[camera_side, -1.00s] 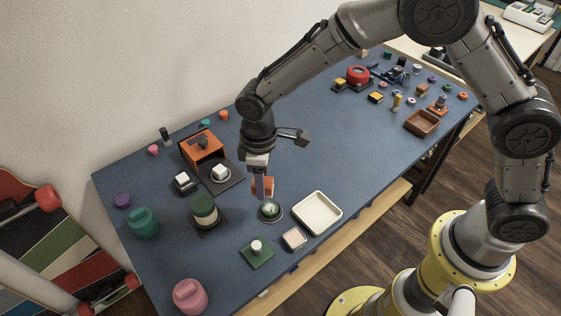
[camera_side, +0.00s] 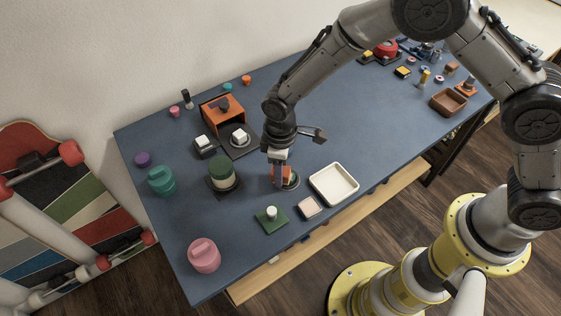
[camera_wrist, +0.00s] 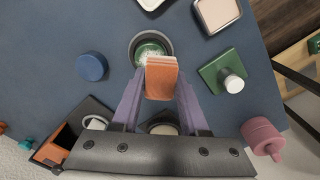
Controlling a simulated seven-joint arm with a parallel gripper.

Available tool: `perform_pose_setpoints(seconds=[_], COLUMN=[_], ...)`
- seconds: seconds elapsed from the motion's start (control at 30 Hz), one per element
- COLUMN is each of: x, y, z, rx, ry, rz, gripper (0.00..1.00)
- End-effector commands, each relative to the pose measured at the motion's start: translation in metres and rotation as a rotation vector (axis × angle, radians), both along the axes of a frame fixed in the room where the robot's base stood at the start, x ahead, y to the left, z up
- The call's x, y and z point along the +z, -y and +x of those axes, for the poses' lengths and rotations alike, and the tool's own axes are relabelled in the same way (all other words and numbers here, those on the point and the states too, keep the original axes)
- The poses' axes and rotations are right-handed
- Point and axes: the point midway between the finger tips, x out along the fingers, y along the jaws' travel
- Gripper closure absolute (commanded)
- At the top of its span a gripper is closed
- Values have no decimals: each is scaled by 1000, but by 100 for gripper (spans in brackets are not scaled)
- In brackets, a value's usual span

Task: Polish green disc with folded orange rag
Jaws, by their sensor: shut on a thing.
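My gripper (camera_side: 279,182) is shut on a folded orange rag (camera_wrist: 161,80), which stands out between its purple fingers. The rag also shows low beside the fingers in the side view (camera_side: 287,171). The green disc (camera_wrist: 150,47) sits in a round dark holder (camera_wrist: 134,42), with pale specks or smears on its face. The rag overlaps the disc's near edge in the wrist view; I cannot tell for certain whether they touch. In the side view my gripper and the rag hide most of the disc.
A white tray (camera_side: 334,184) and a pale square pad (camera_side: 309,207) stand close right of the holder. A green plate with a white knob (camera_side: 271,214) is in front. A green-topped jar (camera_side: 222,174) stands left. A blue round cap (camera_wrist: 91,66) lies near the holder.

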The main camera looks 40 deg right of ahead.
Motion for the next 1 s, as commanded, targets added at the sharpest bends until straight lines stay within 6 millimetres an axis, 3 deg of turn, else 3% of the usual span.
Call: perform_pose_setpoints(seconds=[0.47, 0.9, 1.0], x=[-5, -5, 11], y=[42, -1, -1], z=[-1, -1, 1], rx=[-1, 2, 0], ry=[-4, -2, 4], rz=[-2, -1, 2], gripper=[100, 100, 100])
